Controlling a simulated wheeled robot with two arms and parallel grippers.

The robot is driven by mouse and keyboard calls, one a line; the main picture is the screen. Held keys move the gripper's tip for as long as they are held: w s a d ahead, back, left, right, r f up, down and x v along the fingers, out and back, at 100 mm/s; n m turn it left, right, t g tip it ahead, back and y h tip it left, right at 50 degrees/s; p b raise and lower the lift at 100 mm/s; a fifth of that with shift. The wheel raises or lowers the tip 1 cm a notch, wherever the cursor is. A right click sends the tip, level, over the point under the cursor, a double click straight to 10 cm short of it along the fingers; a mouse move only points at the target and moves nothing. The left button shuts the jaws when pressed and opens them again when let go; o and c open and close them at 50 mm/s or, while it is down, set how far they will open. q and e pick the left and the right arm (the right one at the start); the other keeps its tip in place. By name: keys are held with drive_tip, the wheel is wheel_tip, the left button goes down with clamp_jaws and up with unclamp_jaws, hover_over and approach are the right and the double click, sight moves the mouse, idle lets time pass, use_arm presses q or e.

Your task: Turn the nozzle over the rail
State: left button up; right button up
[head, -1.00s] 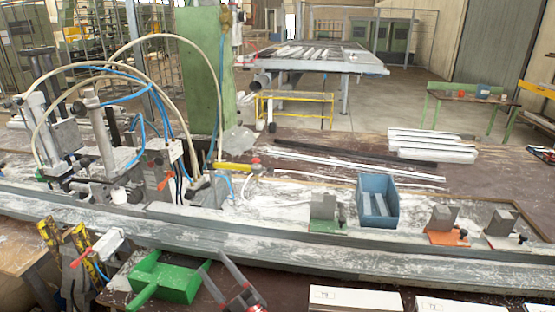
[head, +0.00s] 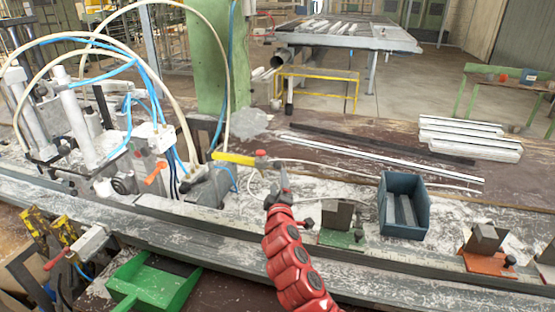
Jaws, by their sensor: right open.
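A yellow bar-shaped piece (head: 233,158) with a red end (head: 261,157) lies at the back of the bench, left of centre; it looks like the nozzle, though its shape is too small to be sure. The long grey rail (head: 400,258) runs along the bench front. My right gripper (head: 284,178), on the red arm, is open and empty. In the picture it is just below and right of the red end, over the white-dusted bench; I cannot tell its exact distance. My left gripper is not in view.
A clamp machine (head: 90,135) with arching hoses stands at left beside a green column (head: 208,65). Right of my gripper are a green-based block (head: 340,222), a blue bin (head: 404,207) and an orange-based block (head: 486,250). A green tray (head: 155,285) is in front.

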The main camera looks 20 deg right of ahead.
sight(278, 168)
drive_tip(key=b+x, duration=0.1)
drive_tip(key=x, duration=0.4)
drive_tip(key=b+x, duration=0.1)
drive_tip(key=x, duration=0.5)
drive_tip(key=shift+w+f, duration=0.25)
drive_tip(key=shift+w, duration=0.1)
drive_tip(key=shift+b+x, duration=0.65)
drive_tip(key=shift+x, duration=0.35)
drive_tip(key=shift+r, duration=0.15)
clamp_jaws()
